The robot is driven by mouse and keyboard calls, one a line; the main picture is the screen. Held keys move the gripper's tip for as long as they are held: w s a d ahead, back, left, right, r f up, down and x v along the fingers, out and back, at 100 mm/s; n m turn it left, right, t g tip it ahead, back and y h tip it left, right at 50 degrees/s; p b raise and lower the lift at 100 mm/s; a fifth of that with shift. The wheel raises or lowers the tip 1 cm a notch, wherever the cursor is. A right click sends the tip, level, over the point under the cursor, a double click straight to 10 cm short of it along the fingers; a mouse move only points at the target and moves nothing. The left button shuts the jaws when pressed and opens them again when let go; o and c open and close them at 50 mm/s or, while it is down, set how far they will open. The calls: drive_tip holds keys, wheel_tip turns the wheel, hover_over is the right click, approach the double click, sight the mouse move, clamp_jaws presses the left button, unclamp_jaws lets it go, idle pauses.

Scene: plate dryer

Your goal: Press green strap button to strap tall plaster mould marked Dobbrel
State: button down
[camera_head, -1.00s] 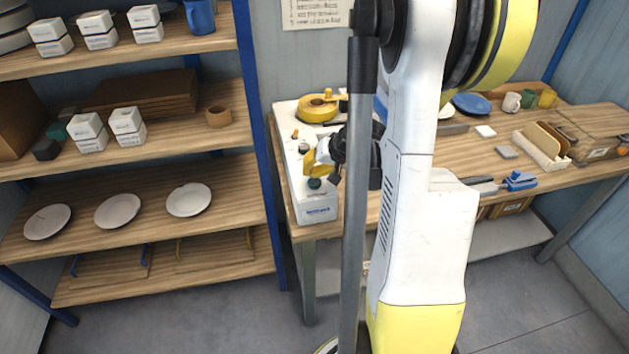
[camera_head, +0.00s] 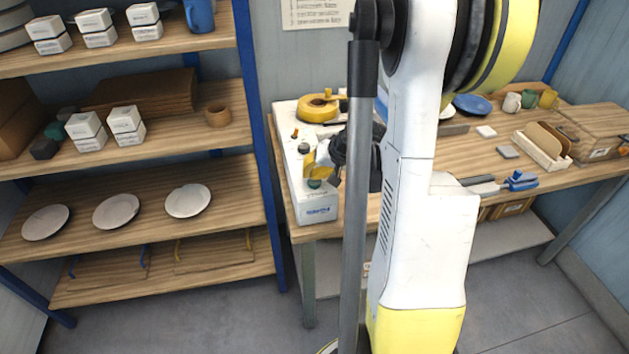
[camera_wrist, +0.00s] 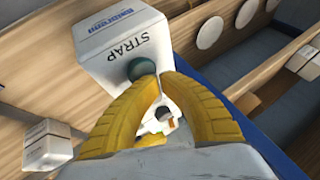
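The white strapping machine (camera_head: 318,207) stands at the left end of the bench. Its dark green button (camera_head: 315,184) is on the near top part. In the wrist view the green button (camera_wrist: 141,69) sits beside the word STRAP on the machine (camera_wrist: 108,62). My gripper (camera_head: 317,172) is just above this button, its yellow fingertips drawn together. In the wrist view my gripper's tips (camera_wrist: 160,78) overlap the button's edge; contact cannot be told. White mould-like blocks stand stacked on the shelves (camera_head: 126,125); their marks are too small to read, so the Dobbrel mould cannot be picked out.
A yellow tape roll (camera_head: 318,108) lies at the machine's far end. An orange knob (camera_head: 295,134) stands on its top. The blue-posted shelf (camera_head: 215,255) is close on the left. Tools, cups and a wooden box (camera_head: 590,125) occupy the bench to the right.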

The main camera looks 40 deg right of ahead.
drive_tip(key=shift+f+b, duration=0.45)
drive_tip(key=shift+f, duration=0.05)
drive_tip(key=shift+r, duration=0.15)
idle(0.4)
drive_tip(key=shift+r+p, duration=0.7)
drive_tip(key=shift+r, duration=0.2)
drive_tip(key=shift+r+p, duration=1.8)
drive_tip(key=shift+r, duration=0.7)
